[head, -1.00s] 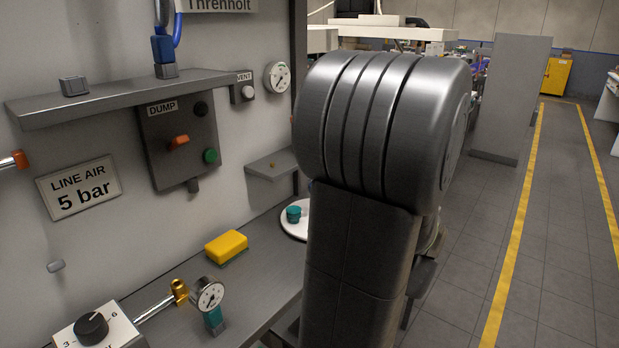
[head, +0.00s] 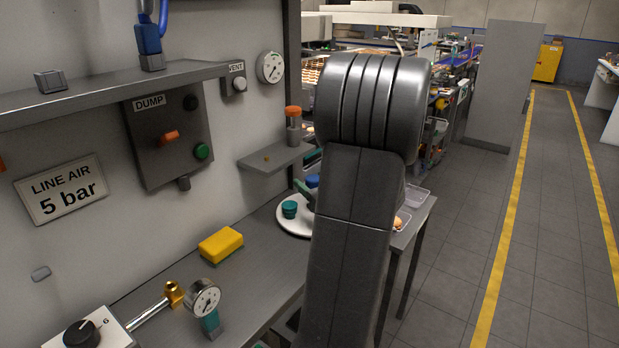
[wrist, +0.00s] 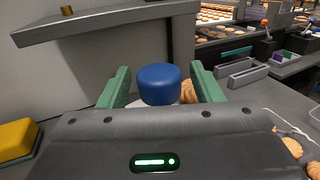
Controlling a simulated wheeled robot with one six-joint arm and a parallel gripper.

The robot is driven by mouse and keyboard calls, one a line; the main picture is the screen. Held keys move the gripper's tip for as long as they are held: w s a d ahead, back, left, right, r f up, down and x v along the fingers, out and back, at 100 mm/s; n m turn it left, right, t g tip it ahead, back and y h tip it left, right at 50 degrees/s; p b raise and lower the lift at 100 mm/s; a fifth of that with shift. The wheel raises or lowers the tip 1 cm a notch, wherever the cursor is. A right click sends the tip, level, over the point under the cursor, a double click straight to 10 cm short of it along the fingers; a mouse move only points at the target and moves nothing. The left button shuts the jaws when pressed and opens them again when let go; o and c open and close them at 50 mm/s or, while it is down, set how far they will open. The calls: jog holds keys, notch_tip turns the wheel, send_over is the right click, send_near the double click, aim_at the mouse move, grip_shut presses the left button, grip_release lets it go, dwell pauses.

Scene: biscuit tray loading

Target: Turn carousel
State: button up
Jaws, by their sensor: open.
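The carousel is a white round plate (head: 292,228) on the bench, partly hidden behind my arm in the head view. A teal knob (head: 289,209) stands on its left side. A blue knob (head: 312,181) shows behind it, beside my arm. In the wrist view the blue knob (wrist: 159,84) stands upright between the two green fingers of my gripper (wrist: 161,80). The fingers are open, one on each side, with a gap to the knob on both sides. Most of the plate is hidden in the wrist view by my gripper body.
A yellow sponge (head: 221,245) lies on the bench; it also shows in the wrist view (wrist: 16,139). A small wall shelf (head: 274,157) with an orange-topped bottle (head: 293,125) is close by. A pressure gauge (head: 204,299) stands in front. Biscuits (wrist: 290,147) lie at right.

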jog(key=shift+x, duration=0.9)
jog(key=shift+c, duration=0.2)
grip_shut()
